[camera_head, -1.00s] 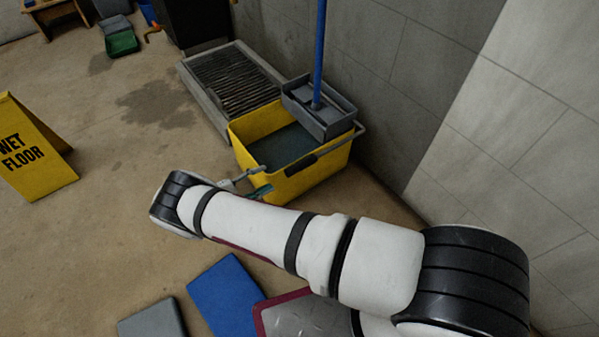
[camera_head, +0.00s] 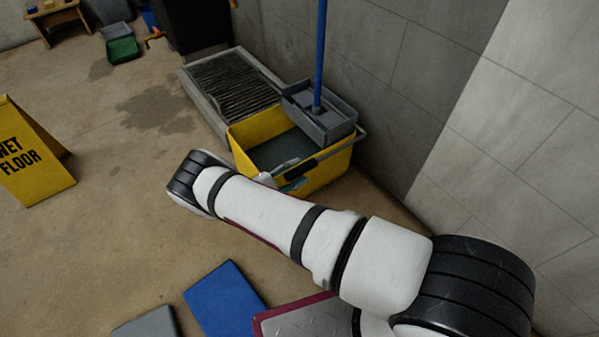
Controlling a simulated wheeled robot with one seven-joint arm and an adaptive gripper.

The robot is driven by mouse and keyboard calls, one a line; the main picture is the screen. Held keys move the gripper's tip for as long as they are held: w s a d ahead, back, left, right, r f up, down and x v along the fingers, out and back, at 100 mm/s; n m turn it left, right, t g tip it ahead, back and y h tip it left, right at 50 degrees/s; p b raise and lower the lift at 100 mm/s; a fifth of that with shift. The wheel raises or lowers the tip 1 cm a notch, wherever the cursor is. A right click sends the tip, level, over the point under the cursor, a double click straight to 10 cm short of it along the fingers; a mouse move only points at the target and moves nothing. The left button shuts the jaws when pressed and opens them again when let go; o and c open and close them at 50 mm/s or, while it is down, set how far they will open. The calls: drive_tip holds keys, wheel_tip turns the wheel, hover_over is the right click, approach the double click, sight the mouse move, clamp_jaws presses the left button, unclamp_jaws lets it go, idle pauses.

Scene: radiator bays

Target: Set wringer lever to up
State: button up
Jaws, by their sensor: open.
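The yellow mop bucket (camera_head: 330,172) stands by the wall with dark water in it. A grey wringer (camera_head: 335,125) sits on its far right end, with a blue mop handle (camera_head: 319,50) rising from it. The wringer lever (camera_head: 338,146) is a thin grey bar running from the wringer's right side down toward the front left, ending in a black grip (camera_head: 304,166). My gripper (camera_head: 293,175) is open at the bucket's near side, its grey and teal fingers close to the black grip. My forearm hides part of it; I cannot tell whether it touches the lever.
A floor drain grate (camera_head: 235,85) lies behind the bucket. A yellow wet floor sign (camera_head: 32,160) stands at left. A blue mat (camera_head: 226,300) and a grey one (camera_head: 146,325) lie in front. The wall (camera_head: 400,80) is close on the right; the middle floor is open.

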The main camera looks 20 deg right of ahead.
drive_tip(key=shift+w+d, duration=0.15)
drive_tip(key=shift+d, duration=0.5)
clamp_jaws()
drive_tip(key=shift+r, duration=0.1)
